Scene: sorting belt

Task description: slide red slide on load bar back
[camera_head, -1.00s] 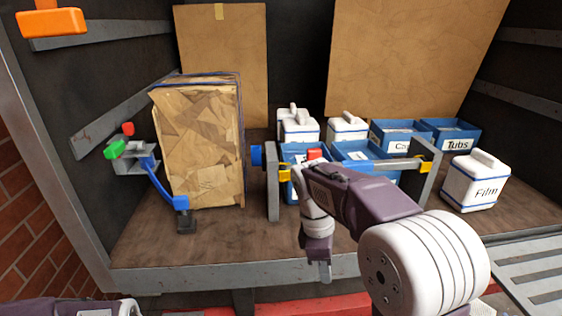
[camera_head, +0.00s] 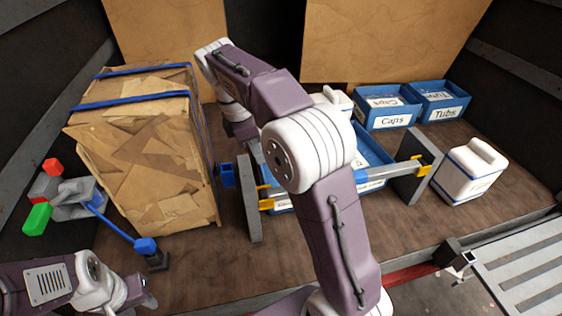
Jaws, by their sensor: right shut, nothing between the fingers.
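The load bar (camera_head: 403,168) runs across the floor between two grey upright plates, with yellow clips (camera_head: 425,164) and a blue section. The red slide is not visible; my right arm crosses in front of the bar's middle.
A large strapped cardboard box (camera_head: 150,170) stands left of the bar. A device with red and green blocks (camera_head: 38,218) is at far left. Blue bins (camera_head: 388,118) and a white canister (camera_head: 470,170) stand at the right.

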